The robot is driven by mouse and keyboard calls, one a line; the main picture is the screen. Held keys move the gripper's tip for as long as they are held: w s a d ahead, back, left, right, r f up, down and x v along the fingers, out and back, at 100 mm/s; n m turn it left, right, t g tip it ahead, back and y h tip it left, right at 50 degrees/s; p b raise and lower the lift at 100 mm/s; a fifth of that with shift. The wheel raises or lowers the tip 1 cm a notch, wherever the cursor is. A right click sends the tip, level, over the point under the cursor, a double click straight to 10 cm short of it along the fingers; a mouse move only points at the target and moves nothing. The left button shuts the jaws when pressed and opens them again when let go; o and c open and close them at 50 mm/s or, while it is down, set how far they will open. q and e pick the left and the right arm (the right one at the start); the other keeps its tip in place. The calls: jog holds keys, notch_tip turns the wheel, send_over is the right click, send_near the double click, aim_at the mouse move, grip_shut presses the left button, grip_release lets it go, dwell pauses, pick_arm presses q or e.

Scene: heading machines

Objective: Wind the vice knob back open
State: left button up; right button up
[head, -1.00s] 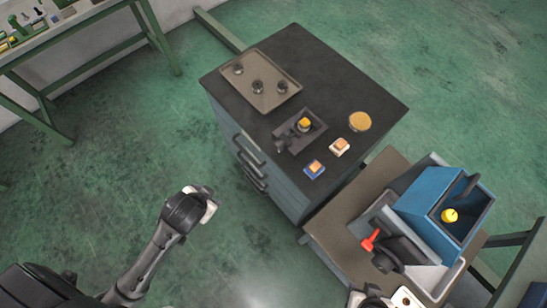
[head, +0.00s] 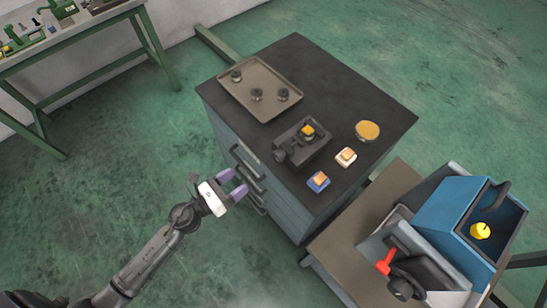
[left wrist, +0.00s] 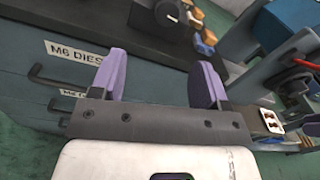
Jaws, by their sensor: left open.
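The small dark vice (head: 308,148) stands on the cabinet's dark top, with a yellow piece (head: 307,131) in it. Its dark round knob (head: 280,156) is on the side facing my left arm. In the left wrist view the knob (left wrist: 168,13) is at the top, beyond the fingers. My left gripper (head: 234,184) is open and empty, with two purple fingers. It is out in front of the cabinet's drawer side, apart from the vice and knob. The left wrist view shows its fingers (left wrist: 160,85) spread, with nothing between them. My right gripper is not clearly seen.
Drawer handles (head: 248,175) stick out from the cabinet near my left fingers. A blue machine (head: 455,215) with a red lever (head: 384,262) stands right.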

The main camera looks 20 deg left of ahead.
aim_at(276, 157)
pick_arm(q)
jog(key=w+d, duration=0.2)
jog(key=w, duration=0.1)
jog(key=w+d+m+p, duration=0.1)
jog(key=w+d, duration=0.1)
jog(key=w, duration=0.1)
jog(key=w+d+m+p, duration=0.1)
jog(key=w+d, duration=0.1)
jog(key=w, duration=0.2)
jog(key=shift+w+d+r+h, duration=0.1)
jog(key=shift+d+h, duration=0.15)
jog(key=shift+h, duration=0.05)
jog(key=shift+p+x, duration=0.3)
jog(key=shift+x, duration=0.6)
jog(key=shift+c, duration=0.5)
jog(key=c, duration=0.8)
